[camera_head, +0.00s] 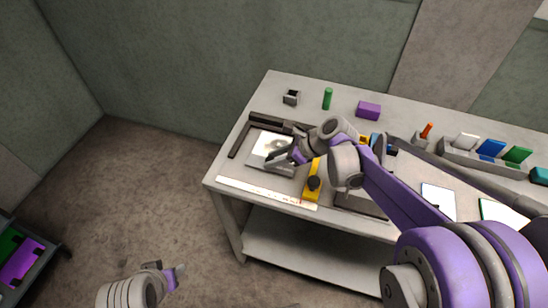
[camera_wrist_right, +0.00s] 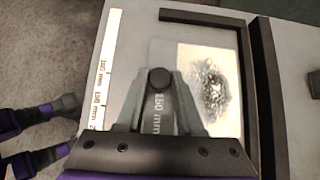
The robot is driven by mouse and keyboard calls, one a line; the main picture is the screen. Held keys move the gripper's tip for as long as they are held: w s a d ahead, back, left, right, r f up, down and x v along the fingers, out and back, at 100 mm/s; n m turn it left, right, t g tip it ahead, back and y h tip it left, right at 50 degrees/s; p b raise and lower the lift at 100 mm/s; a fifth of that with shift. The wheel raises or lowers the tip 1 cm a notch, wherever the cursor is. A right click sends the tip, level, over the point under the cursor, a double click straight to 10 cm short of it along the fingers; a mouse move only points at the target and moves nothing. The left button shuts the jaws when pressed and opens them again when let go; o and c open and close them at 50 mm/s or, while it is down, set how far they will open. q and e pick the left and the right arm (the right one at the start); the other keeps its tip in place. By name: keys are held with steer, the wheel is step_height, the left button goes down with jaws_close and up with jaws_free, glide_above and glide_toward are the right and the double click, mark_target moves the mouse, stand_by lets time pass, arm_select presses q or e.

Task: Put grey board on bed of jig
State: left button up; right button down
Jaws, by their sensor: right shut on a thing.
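The grey board (camera_wrist_right: 158,120), a strip marked "150 mm" with a black knob (camera_wrist_right: 159,79), is in the right wrist view. My right gripper (camera_wrist_right: 160,85) is shut on the knob; it also shows in the head view (camera_head: 278,158). The jig's dark frame (camera_head: 272,121) stands at the table's left end and also shows in the right wrist view (camera_wrist_right: 205,18). The board is over the jig's bed, left of a pale sheet with a dark blot (camera_wrist_right: 210,85). I cannot tell whether it touches the bed. My left gripper (camera_head: 176,274) is low, away from the table; its jaw opening is unclear.
A white ruler (camera_head: 265,193) lies along the table's front edge. A yellow board with a black knob (camera_head: 312,193) lies right of the jig. A green cylinder (camera_head: 327,98) and a purple block (camera_head: 368,110) stand behind. My right arm crosses the table's middle.

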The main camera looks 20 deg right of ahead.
steer(key=c, duration=0.5)
jaws_free()
steer(key=shift+c, duration=0.2)
steer(key=v, duration=1.2)
steer(key=s+a+f+n+h, duration=0.1)
steer(key=s+f+n, duration=0.1)
steer(key=s+n, duration=0.1)
steer(key=s+a+f+n+h, duration=0.1)
steer(key=s+n, duration=0.3)
steer(key=s+a+f+n+g+h, duration=0.1)
steer(key=s+a+f+n, duration=0.1)
steer(key=s+n, duration=0.1)
steer(key=shift+s+f+n+h+p, duration=0.2)
steer(key=shift+f+n+h+p, duration=0.2)
steer(key=shift+n, duration=0.4)
steer(key=s+d+f+n+t+h, duration=0.1)
steer(key=s+f+n+h, duration=0.2)
steer(key=n, duration=1)
steer(key=s+f, duration=0.2)
steer(key=s, duration=0.3)
steer(key=shift+h, duration=0.3)
steer(key=shift+w, duration=0.1)
